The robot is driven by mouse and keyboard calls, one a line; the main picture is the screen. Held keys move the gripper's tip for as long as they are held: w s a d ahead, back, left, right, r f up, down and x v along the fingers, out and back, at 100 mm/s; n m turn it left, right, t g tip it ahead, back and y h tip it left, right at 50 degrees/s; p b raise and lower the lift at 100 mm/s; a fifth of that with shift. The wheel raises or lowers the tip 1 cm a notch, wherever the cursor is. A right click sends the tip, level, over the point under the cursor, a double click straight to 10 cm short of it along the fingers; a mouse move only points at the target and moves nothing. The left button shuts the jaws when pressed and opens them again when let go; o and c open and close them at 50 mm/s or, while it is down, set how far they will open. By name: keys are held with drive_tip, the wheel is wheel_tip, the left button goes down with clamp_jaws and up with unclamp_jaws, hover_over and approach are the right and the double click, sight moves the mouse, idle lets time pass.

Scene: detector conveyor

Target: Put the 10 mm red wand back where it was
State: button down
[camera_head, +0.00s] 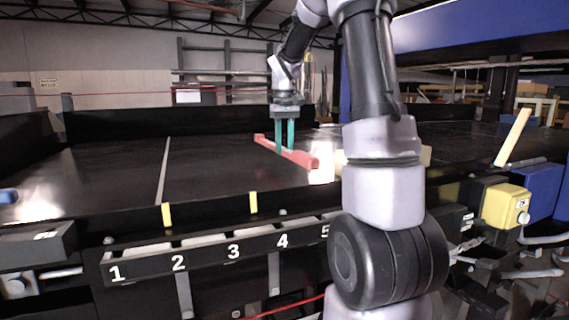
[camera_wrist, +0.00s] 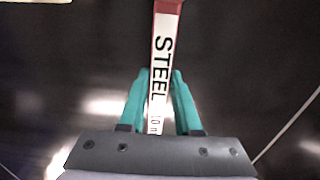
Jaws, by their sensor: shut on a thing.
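The red wand (camera_head: 299,157) is a long red bar in the head view, at or just above the black conveyor belt (camera_head: 105,165); I cannot tell if it touches. In the wrist view the wand (camera_wrist: 164,48) shows a white face lettered "STEEL" and a partly hidden "10", with a red end at the top. My gripper (camera_head: 285,150) points down with its teal fingers on either side of the wand, shut on it. The fingers also show in the wrist view (camera_wrist: 160,82). The wand's near end is hidden by my gripper there.
A rack with slots numbered 1 to 5 (camera_head: 207,257) runs along the conveyor's front edge; my arm hides its right part. Two yellow marks (camera_head: 253,202) stand on that edge. A yellow box (camera_head: 507,204) and a blue box (camera_head: 543,192) are at right. The belt's left part is mostly clear.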

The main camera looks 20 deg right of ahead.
sight(284, 172)
drive_tip(key=shift+w+f, duration=0.15)
drive_tip(key=shift+f, duration=2.45)
drive_tip(key=c, duration=0.6)
unclamp_jaws()
drive_tip(key=shift+f, duration=0.15)
